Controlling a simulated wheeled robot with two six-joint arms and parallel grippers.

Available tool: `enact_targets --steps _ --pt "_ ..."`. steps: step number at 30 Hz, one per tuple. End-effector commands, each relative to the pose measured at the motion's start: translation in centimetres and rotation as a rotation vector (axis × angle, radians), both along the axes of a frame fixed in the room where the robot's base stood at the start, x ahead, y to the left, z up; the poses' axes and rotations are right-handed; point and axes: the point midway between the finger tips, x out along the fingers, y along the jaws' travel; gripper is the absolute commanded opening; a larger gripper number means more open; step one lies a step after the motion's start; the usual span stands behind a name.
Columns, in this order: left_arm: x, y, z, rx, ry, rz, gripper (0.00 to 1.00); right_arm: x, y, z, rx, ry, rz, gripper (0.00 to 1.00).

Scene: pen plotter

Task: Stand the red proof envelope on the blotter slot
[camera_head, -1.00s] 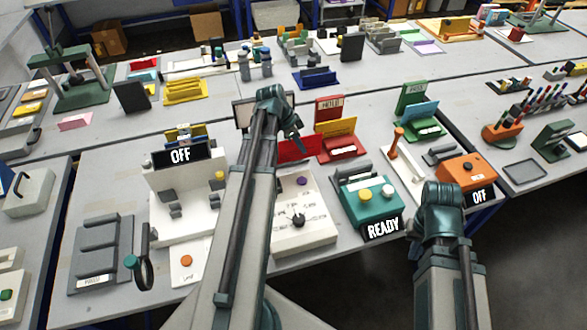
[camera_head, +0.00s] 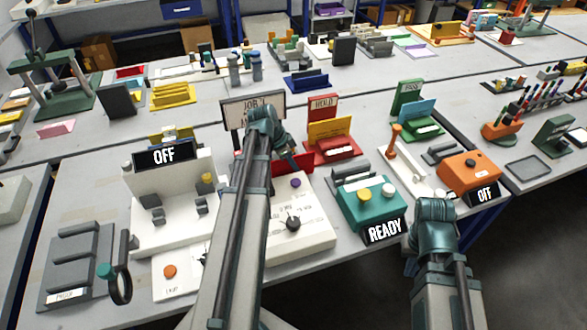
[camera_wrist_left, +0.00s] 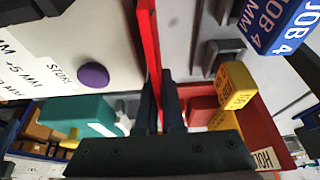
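The red proof envelope (camera_head: 299,161) is a thin flat red sheet, mostly hidden behind my left arm in the head view. In the left wrist view the envelope (camera_wrist_left: 149,45) is seen edge-on between the two dark fingers. My left gripper (camera_head: 287,153) is shut on it, over the white dial box. A grey slotted rack (camera_head: 75,268) with upright ridges and a label that seems to read PROOF lies at the front left, well left of the gripper. I cannot tell for certain that it is the blotter slot. My right gripper is low at the front right, its fingers hidden.
A white machine (camera_head: 172,205) with an OFF sign and a black magnifier ring (camera_head: 121,285) stand between the grey rack and my left arm. A red HOLD stand (camera_head: 323,108) with a yellow card is right of the gripper. A teal READY box (camera_head: 370,205) stands further right.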

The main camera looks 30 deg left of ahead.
Motion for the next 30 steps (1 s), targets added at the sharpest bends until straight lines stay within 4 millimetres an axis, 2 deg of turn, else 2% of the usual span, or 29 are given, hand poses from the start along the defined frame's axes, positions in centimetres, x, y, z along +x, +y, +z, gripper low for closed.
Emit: enact_targets --steps 9,10,12,23,30 --pt "0.0 0.0 -0.3 0.000 0.000 0.000 0.00 0.0 0.0 -0.3 0.000 0.000 0.000 0.00" --pt "0.0 0.0 -0.2 0.000 0.000 0.000 0.10 0.0 0.0 -0.2 0.000 0.000 0.000 0.00" --pt "0.0 0.0 -0.1 0.000 0.000 0.000 0.17 0.0 0.0 -0.1 0.000 0.000 0.000 0.00" --pt "0.0 0.0 0.1 0.000 0.000 0.000 0.17 0.0 0.0 0.1 0.000 0.000 0.000 0.00" --pt "-0.4 0.3 1.8 0.000 0.000 0.001 0.17 0.0 0.0 1.8 0.000 0.000 0.000 0.00"
